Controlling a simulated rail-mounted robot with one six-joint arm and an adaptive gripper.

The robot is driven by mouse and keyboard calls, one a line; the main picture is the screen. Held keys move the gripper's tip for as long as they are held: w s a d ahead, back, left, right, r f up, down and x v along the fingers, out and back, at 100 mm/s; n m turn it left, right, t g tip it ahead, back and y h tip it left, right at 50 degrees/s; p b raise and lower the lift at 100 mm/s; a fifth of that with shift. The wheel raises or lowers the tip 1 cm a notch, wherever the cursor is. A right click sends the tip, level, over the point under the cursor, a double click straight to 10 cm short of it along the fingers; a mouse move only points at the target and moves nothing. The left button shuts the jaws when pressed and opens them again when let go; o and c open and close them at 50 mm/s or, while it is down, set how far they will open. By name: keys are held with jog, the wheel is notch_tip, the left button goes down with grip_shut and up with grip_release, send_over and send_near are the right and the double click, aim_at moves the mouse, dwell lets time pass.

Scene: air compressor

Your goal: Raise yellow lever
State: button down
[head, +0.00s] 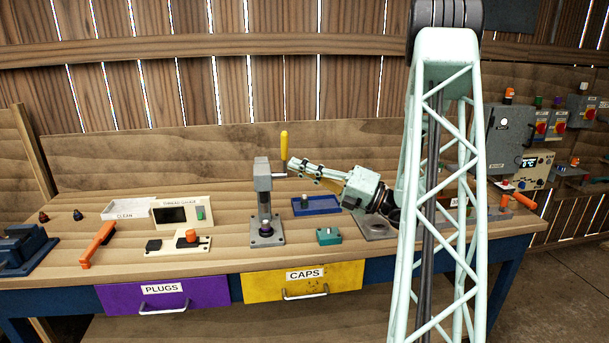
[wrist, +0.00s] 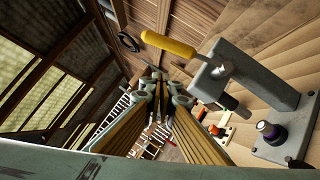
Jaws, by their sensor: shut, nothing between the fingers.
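The yellow lever (head: 284,144) stands upright at the top right of a grey bench press (head: 263,182). In the wrist view the lever (wrist: 168,43) lies above and beyond my fingers, joined by a metal rod to the grey press (wrist: 268,85). My gripper (head: 293,165) points left, with its tips just right of the press head and close below the lever's handle. The gripper (wrist: 162,90) is shut with nothing in it. It appears apart from the lever, though the exact gap is hard to judge.
A thread gauge (head: 180,213) and an orange-handled tool (head: 98,243) lie to the left. Electrical boxes (head: 514,132) stand at right. The space above the bench is open.

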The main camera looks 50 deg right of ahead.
aim_at(284, 154)
jog(key=shift+w+d+r, duration=0.25)
jog(key=shift+w, duration=0.25)
jog(key=shift+w+d+r, duration=0.2)
jog(key=shift+w+r, duration=0.05)
jog(key=shift+w, duration=0.25)
jog(key=shift+w+d+r+m+p, duration=0.2)
jog(key=shift+r+m+p, duration=0.25)
jog(key=shift+p, duration=0.75)
